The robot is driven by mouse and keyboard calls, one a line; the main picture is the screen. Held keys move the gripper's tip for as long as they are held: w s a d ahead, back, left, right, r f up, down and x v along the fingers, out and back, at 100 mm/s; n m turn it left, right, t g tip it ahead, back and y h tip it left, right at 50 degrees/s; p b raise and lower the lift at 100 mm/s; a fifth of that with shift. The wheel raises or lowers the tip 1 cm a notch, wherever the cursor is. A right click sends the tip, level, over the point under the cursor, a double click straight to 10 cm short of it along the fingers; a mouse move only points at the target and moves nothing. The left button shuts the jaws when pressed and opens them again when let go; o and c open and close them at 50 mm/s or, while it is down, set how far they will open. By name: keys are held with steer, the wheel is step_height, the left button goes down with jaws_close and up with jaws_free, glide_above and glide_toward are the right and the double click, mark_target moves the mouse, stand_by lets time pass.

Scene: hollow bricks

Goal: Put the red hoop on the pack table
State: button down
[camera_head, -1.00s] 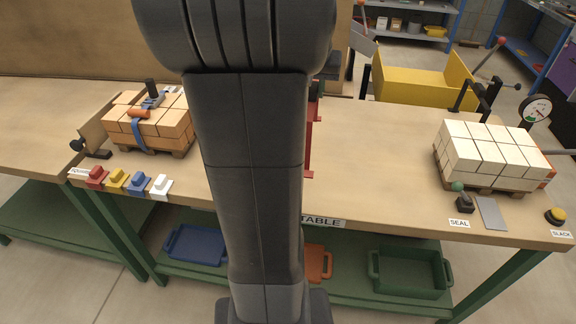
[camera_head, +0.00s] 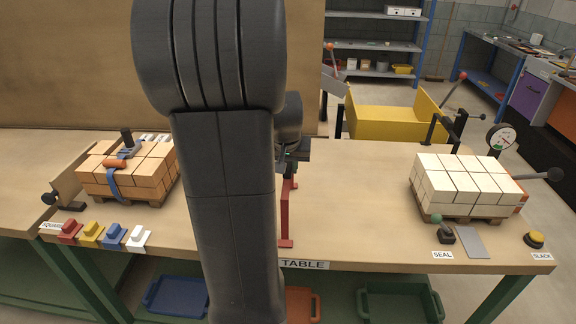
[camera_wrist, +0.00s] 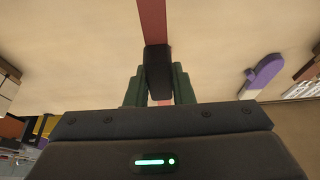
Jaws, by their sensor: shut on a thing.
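The red hoop (camera_head: 285,212) shows in the head view as a narrow upright red piece over the pack table (camera_head: 345,190), just behind the TABLE label. My arm hides part of it, and I cannot tell whether its lower end touches the tabletop. My gripper (camera_head: 291,165) is above it, partly hidden behind my arm. In the wrist view my gripper (camera_wrist: 158,88) is shut on the hoop, whose red bar (camera_wrist: 152,22) runs up and away from between the fingers.
An orange brick stack (camera_head: 130,172) with a blue strap stands at left, behind several coloured buttons (camera_head: 115,233). A white brick stack (camera_head: 465,182) stands on a pallet at right, near a SEAL lever (camera_head: 444,233) and yellow button (camera_head: 535,239). A yellow bin (camera_head: 395,120) is behind. The table's middle right is clear.

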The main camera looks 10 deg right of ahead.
steer(key=shift+f, duration=0.15)
steer(key=c, duration=1.3)
jaws_free()
steer(key=shift+o, duration=0.2)
steer(key=shift+s+r, duration=0.1)
steer(key=shift+r, duration=0.45)
steer(key=v, duration=1.1)
steer(key=shift+s, duration=0.1)
